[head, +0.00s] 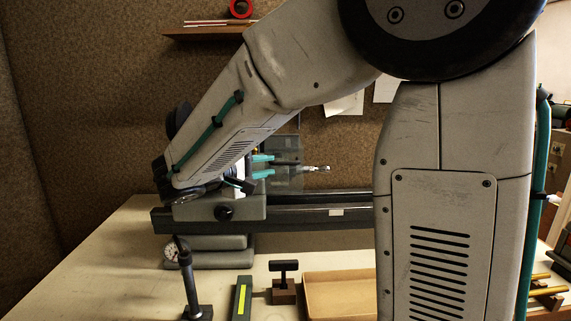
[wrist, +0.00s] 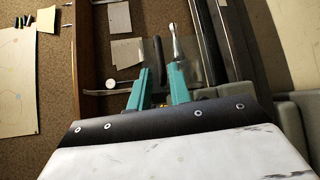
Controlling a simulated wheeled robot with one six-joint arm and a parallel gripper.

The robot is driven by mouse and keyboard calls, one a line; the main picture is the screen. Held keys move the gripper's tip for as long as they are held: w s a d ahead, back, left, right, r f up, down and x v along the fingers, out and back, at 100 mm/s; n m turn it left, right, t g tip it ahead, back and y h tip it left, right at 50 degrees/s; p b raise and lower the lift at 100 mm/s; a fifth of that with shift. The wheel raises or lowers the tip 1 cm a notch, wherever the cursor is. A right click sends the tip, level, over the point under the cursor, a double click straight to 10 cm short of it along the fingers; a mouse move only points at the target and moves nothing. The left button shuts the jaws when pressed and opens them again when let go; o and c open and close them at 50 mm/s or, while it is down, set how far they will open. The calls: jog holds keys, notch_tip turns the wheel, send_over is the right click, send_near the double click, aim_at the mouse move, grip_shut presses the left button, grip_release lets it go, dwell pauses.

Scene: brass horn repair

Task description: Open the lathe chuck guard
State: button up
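The chuck guard is a clear, smoky panel (head: 283,178) at the lathe's headstock end, behind my gripper in the head view. It also shows as a see-through sheet (wrist: 206,69) in the wrist view. A dark bar (wrist: 158,58), which looks like its handle, stands out from it. My gripper (head: 274,165) has two teal fingers (wrist: 162,67), spread apart. The dark bar lies between and just beyond their tips; I see a gap on the sides, and contact is not clear. My forearm hides part of the headstock.
The lathe bed (head: 310,217) runs right behind my arm. A silver rod-like piece (head: 316,168) lies just beyond the guard. On the bench (head: 95,275) stand a dial gauge (head: 171,253), a black post (head: 188,275), a T-handled block (head: 284,285) and a shallow tan tray (head: 340,293).

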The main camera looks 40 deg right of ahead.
aim_at(283, 163)
jog(key=x, duration=0.7)
jog(key=shift+s+d, duration=0.15)
grip_shut()
